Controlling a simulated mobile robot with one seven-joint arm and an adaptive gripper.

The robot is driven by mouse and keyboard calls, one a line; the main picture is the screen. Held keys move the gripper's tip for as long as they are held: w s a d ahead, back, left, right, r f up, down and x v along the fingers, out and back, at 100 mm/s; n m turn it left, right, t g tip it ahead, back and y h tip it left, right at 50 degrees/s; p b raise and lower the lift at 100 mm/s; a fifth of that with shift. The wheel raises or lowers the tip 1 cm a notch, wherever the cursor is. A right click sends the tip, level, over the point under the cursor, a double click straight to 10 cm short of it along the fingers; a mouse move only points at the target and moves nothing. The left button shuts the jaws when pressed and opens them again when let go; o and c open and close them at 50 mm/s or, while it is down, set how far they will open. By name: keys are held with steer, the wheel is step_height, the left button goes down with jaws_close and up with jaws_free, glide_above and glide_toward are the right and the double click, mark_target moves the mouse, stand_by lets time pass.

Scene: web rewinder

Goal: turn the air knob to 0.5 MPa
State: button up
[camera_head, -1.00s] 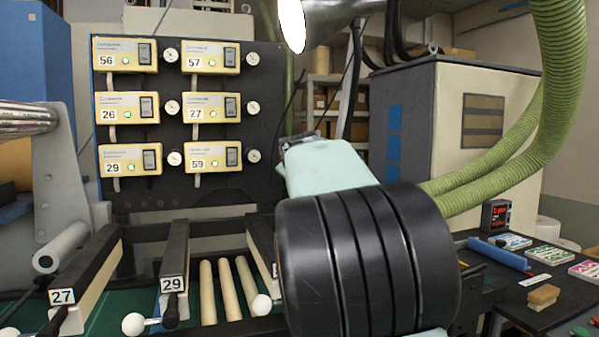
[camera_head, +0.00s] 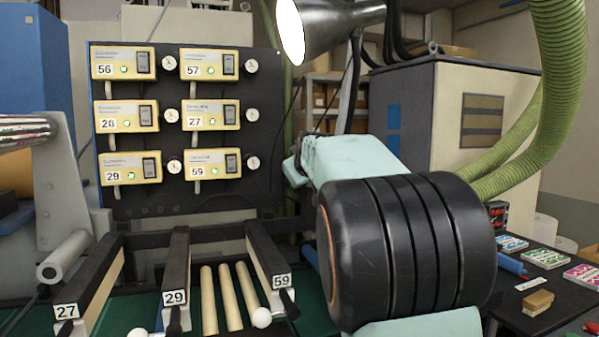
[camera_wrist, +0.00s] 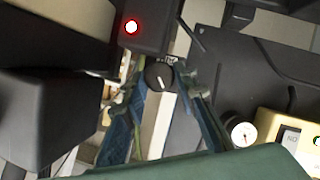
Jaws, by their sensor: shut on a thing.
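The black round knob (camera_wrist: 160,76) with a pale pointer line shows in the wrist view, under a dark box with a lit red lamp. My gripper (camera_wrist: 163,80) has its two blue fingers on either side of the knob and is shut on it. The scale marks by the knob are too small to read. A white round gauge (camera_wrist: 242,132) with a red mark sits to the lower right; its reading is not legible. In the head view my arm hides the gripper and the knob.
A black panel (camera_head: 225,130) carries yellow controllers with small gauges. The red lamp (camera_wrist: 131,26) is close above the knob. Numbered bars, including 59 (camera_head: 272,262), stand below the panel. A lamp shade (camera_head: 330,25) and green hose (camera_head: 550,90) hang near my arm.

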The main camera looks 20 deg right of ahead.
steer(key=shift+d+m+y, duration=0.15)
steer(key=shift+m+y, duration=0.45)
steer(key=shift+m, duration=0.2)
steer(key=shift+r, duration=0.1)
steer(key=o, duration=1.2)
steer(key=shift+c, duration=0.2)
